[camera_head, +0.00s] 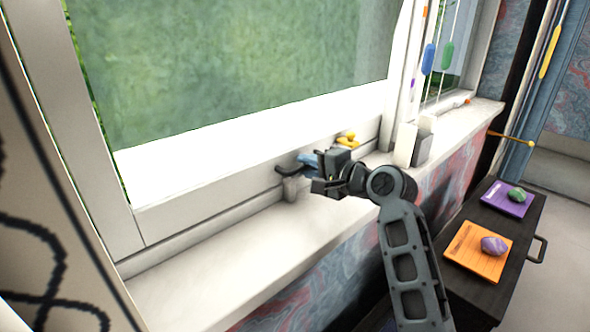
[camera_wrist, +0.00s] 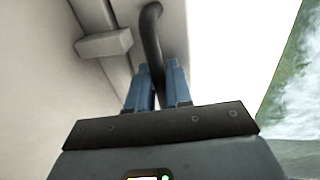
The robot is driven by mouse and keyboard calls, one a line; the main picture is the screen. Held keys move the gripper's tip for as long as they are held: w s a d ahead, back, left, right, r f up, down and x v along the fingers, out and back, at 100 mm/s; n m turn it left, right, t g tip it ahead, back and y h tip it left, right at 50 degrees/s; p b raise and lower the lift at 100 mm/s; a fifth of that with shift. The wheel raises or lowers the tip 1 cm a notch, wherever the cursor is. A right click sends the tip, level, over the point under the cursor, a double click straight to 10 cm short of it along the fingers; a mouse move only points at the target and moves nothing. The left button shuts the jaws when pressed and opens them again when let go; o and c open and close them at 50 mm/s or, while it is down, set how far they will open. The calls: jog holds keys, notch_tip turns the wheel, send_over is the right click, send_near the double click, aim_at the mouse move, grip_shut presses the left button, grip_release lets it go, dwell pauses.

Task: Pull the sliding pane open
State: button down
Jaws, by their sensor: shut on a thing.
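The window pane (camera_head: 240,60) has wide green-looking glass in a white frame and stands above the sill. A dark curved handle (camera_wrist: 151,35) sits on its frame in the wrist view; part of it shows in the head view (camera_head: 282,171). My gripper (camera_wrist: 158,88) has blue fingers on either side of the handle and is shut on it. In the head view, my gripper (camera_head: 308,163) is low at the pane's bottom rail, and my arm hides part of that area. The handle's lower part is hidden between the fingers.
A small pale block (camera_wrist: 104,44) juts out beside the handle. The white sill (camera_head: 230,250) is mostly clear at left. Yellow objects (camera_head: 347,140) and a white-and-grey block (camera_head: 413,145) stand right of my gripper. A dark cabinet (camera_head: 500,235) with coloured pads is below right.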

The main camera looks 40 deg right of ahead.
jog(key=shift+d+f, duration=0.1)
jog(key=shift+f, duration=0.05)
jog(key=c, duration=1.2)
grip_release()
jog(key=shift+s+r, duration=0.3)
jog(key=shift+s, duration=0.95)
jog(key=shift+s+r, duration=0.25)
jog(key=shift+s, duration=1.05)
jog(key=shift+s+r, duration=0.3)
jog(key=shift+s, duration=0.95)
